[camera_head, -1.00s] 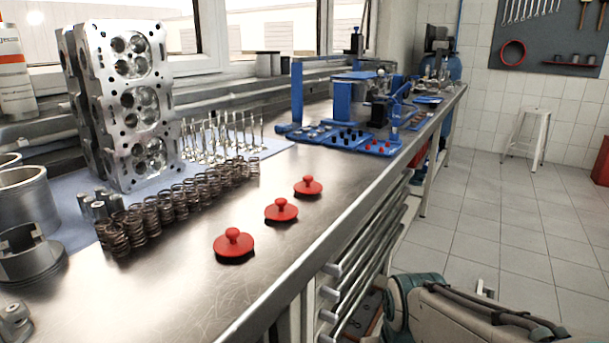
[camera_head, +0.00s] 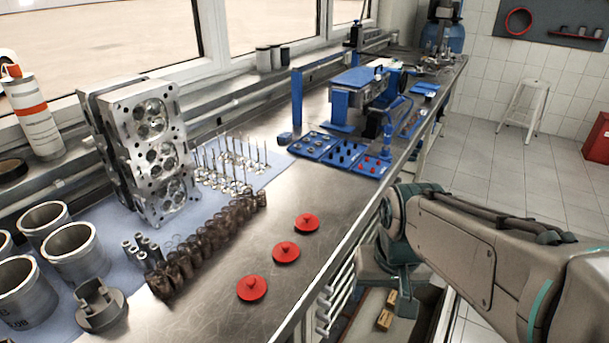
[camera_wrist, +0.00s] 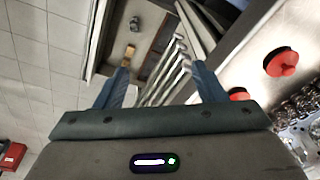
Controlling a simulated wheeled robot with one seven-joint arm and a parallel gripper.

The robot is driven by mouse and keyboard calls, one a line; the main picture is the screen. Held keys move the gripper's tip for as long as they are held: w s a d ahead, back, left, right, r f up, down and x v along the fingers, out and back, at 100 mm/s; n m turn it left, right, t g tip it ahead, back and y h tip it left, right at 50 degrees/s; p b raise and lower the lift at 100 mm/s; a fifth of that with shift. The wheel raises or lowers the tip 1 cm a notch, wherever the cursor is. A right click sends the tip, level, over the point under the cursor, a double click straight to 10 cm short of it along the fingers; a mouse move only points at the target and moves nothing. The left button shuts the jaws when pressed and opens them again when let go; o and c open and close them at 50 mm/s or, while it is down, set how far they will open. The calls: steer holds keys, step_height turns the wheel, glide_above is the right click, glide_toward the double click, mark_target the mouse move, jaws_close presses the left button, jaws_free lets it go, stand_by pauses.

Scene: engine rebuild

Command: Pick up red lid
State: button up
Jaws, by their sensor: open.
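Three red lids with small knobs lie in a slanting row on the steel bench top: a near lid (camera_head: 252,288), a middle lid (camera_head: 286,252) and a far lid (camera_head: 307,223). In the wrist view, one red lid (camera_wrist: 281,62) shows at the right, and another (camera_wrist: 238,94) is partly hidden beside the right finger. My gripper (camera_wrist: 160,82) is open, its two blue-grey fingers wide apart with nothing between them. It is off the bench's front side, apart from the lids. In the head view I cannot make out its fingers.
Valve springs (camera_head: 190,258) stand in a row left of the lids. A cylinder head (camera_head: 147,150) and metal cylinders (camera_head: 75,252) stand behind them. Blue trays (camera_head: 345,153) lie farther along. Drawers (camera_wrist: 165,75) stick out below the bench edge. Bench around the lids is clear.

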steer(key=w+a+r+m+p, duration=0.1)
steer(key=w+r+p, duration=0.3)
steer(key=w+r, duration=0.3)
steer(key=m+g, duration=0.2)
steer(key=m, duration=0.6)
glide_above(308, 214)
step_height(308, 214, down, 11)
steer(key=shift+f, duration=0.1)
steer(key=shift+f+p, duration=1.1)
steer(key=shift+f, duration=1.6)
steer(key=c, duration=0.6)
